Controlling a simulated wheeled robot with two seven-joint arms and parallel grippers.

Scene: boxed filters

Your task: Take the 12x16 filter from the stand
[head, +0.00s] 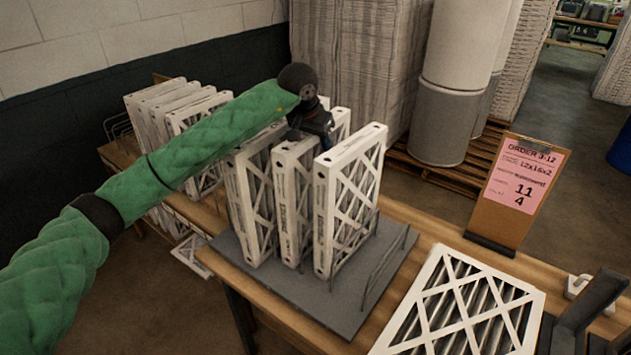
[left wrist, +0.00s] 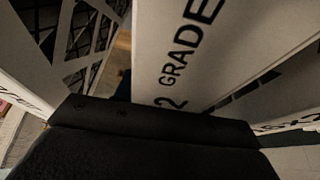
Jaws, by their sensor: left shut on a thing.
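Several white-framed filters stand upright on a grey stand (head: 335,313) with wire dividers: a left one (head: 245,215), a middle one (head: 290,215) and a right one (head: 348,200). Their size labels are too small to read in the head view. My left gripper (head: 318,135) reaches down over the top of the middle filter and is shut on it; its fingertips are partly hidden. In the left wrist view, a white filter edge (left wrist: 178,50) printed "GRADE" runs down to the dark gripper, with other frames on both sides. My right gripper is not in view.
More filters (head: 160,110) stand behind my left arm. One filter (head: 465,305) lies flat at the table's front right. A clipboard with a pink order sheet (head: 518,180) reading 12x16x2 stands on the wooden table (head: 425,225). A dark grey object (head: 590,310) sits at the right edge.

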